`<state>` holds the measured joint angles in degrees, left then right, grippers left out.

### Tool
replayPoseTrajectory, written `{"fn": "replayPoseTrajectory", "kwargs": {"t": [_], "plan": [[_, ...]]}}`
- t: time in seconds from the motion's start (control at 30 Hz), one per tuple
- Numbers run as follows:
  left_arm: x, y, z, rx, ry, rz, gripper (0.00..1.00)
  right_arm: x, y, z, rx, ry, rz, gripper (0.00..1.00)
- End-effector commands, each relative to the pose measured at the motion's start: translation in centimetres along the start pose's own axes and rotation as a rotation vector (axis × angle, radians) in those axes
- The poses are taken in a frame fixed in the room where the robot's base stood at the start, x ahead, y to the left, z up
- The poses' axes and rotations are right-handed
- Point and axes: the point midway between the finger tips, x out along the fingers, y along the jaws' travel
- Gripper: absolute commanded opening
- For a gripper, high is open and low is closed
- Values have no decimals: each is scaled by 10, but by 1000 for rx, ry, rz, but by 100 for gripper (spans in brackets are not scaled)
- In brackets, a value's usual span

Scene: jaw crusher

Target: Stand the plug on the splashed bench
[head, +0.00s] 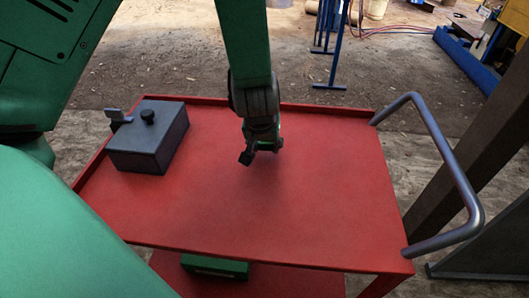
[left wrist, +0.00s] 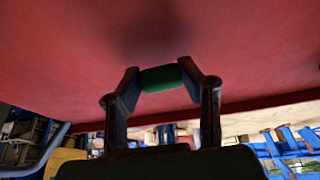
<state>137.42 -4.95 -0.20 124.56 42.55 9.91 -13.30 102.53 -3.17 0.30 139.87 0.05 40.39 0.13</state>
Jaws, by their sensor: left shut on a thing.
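The plug (left wrist: 162,78) shows in the left wrist view as a short green cylinder, lying crosswise between two dark fingertips. My left gripper (head: 262,153) is shut on it, above the middle of the red bench top. The bench (head: 320,200) is a red cart-like table with a low raised rim at the back and left; it also fills the upper part of the left wrist view (left wrist: 60,60). There is a soft shadow on the bench beyond the plug. In the head view the fingers mostly hide the plug. My right gripper is not in view.
A dark grey box (head: 145,150) with a black knob and a side lever stands at the bench's left back. A grey tubular handle (head: 455,175) rises at the right end. A green case (head: 215,267) sits on the lower shelf. The top's middle and right are clear.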

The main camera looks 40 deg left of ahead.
Motion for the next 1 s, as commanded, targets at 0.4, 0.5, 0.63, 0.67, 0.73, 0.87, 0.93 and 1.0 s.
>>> {"fn": "replayPoseTrajectory", "kwargs": {"t": [0.4,0.5,0.63,0.67,0.73,0.87,0.93,1.0], "plan": [[22,-3,8,1,-2,3,18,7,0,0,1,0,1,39],[25,-3,9,0,-2,3,18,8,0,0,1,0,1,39],[29,-3,11,1,-3,0,13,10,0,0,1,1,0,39],[30,-3,12,1,-3,-1,13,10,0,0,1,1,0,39],[33,-2,13,1,-4,-2,13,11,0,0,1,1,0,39],[36,-2,14,2,-9,-3,12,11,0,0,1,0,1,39],[37,-2,15,2,-12,-1,47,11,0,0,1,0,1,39],[37,-3,16,2,-15,0,53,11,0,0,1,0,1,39]]}}
